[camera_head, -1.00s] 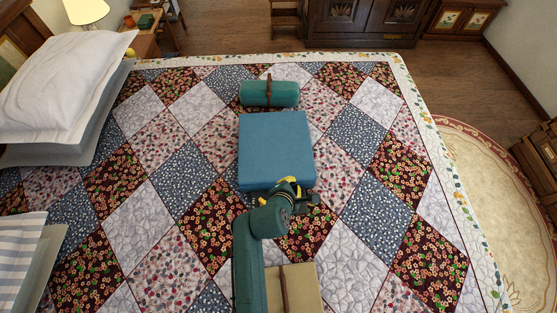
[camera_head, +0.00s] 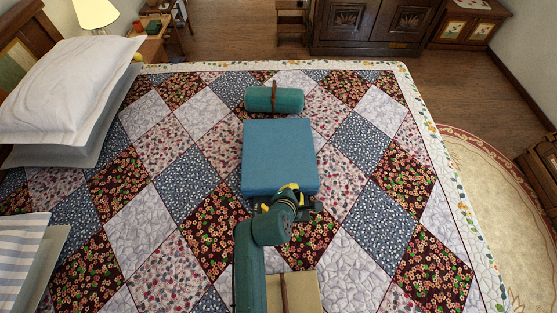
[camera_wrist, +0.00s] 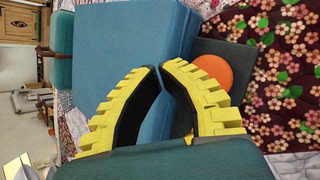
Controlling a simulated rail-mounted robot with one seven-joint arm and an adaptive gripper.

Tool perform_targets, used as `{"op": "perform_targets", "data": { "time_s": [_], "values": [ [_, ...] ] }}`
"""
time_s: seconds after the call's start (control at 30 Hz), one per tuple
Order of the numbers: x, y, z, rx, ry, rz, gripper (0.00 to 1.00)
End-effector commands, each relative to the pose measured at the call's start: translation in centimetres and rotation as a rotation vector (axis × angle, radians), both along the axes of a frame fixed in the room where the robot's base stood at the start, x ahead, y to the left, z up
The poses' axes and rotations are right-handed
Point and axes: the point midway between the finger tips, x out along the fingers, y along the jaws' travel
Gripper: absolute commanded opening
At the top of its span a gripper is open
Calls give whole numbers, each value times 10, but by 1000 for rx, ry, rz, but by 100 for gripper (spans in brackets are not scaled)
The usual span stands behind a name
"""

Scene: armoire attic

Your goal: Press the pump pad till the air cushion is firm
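The air cushion (camera_head: 280,157) is a blue, square, flat-topped block on the bed; it fills much of the wrist view (camera_wrist: 120,60). A dark flat plate with an orange round pad (camera_wrist: 214,70), which looks like the pump pad, lies beside the cushion in the wrist view. In the head view my arm hides most of it. My gripper (camera_wrist: 160,67) has yellow ridged fingers with black inner faces. Their tips meet with nothing seen between them. It is near the cushion's front edge (camera_head: 289,189), beside the orange pad; I cannot tell whether it touches anything.
A teal strapped roll (camera_head: 274,99) lies behind the cushion. A tan strapped item (camera_head: 304,292) lies in front, by my arm. Pillows (camera_head: 65,90) are at the left. The patchwork quilt (camera_head: 410,220) is clear on the right.

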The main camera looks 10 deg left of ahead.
Motion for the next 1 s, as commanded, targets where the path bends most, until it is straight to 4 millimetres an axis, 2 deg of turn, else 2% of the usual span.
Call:
{"op": "perform_targets", "data": {
  "time_s": [0.17, 0.27, 0.37, 0.5, 0.63, 0.73, 0.8, 0.9, 1.0],
  "values": [
    [1, 0, 3, 9, -7, -7, 0],
    [10, -2, 25, 81, -66, -59, 0],
    [24, -7, 75, 255, -192, -173, 0],
    [37, -19, 170, 618, -416, -356, 0],
    [30, -33, 260, 981, -600, -471, 0],
    [13, -43, 328, 1273, -717, -516, 0],
    [-6, -51, 373, 1479, -783, -526, 0],
    [-38, -60, 431, 1768, -845, -505, 0],
    [-72, -65, 475, 2005, -867, -460, 0]
  ]
}}
